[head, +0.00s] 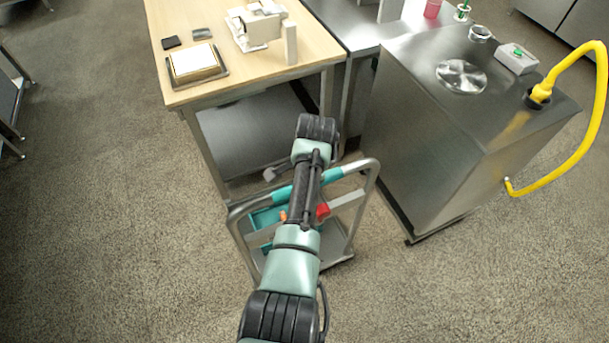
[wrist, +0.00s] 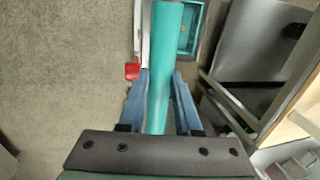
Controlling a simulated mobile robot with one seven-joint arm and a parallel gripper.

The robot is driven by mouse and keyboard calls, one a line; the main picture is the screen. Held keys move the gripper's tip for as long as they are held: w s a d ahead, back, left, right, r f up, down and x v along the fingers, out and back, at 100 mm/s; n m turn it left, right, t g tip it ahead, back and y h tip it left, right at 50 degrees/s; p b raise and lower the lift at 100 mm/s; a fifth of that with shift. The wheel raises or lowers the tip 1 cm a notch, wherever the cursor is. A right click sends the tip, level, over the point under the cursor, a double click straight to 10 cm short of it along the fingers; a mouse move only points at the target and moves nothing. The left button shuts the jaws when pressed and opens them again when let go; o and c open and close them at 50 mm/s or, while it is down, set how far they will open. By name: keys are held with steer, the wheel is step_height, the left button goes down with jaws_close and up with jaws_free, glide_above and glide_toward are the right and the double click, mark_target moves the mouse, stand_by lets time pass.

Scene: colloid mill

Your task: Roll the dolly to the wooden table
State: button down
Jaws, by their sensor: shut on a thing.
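The dolly (head: 369,192) is a grey metal frame cart with a teal grip on its push handle. It stands right in front of the wooden table (head: 312,48), at the table's near end. In the wrist view my gripper (wrist: 160,95) is shut on the teal handle (wrist: 172,40), with a blue finger on each side of it. In the head view my arm covers the gripper and part of the dolly. A teal bin (head: 262,217) and a red item (head: 322,211) show at the dolly; the bin also shows in the wrist view (wrist: 189,28).
A steel machine cabinet (head: 430,130) with a yellow hose (head: 597,110) stands close on the dolly's right. The table carries a tray (head: 198,76) and a white device (head: 262,28). The carpet (head: 100,180) to the left is clear.

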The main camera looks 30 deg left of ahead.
steer(key=c, duration=0.9)
jaws_free()
steer(key=shift+w+a+r, duration=0.15)
steer(key=shift+w+a, duration=0.05)
steer(key=shift+c, duration=0.2)
steer(key=o, duration=0.3)
steer(key=shift+o, duration=0.2)
step_height(320, 180, up, 12)
steer(key=s+d, duration=0.1)
steer(key=d, duration=0.1)
steer(key=shift+s+r, duration=0.25)
steer(key=shift+s, duration=0.05)
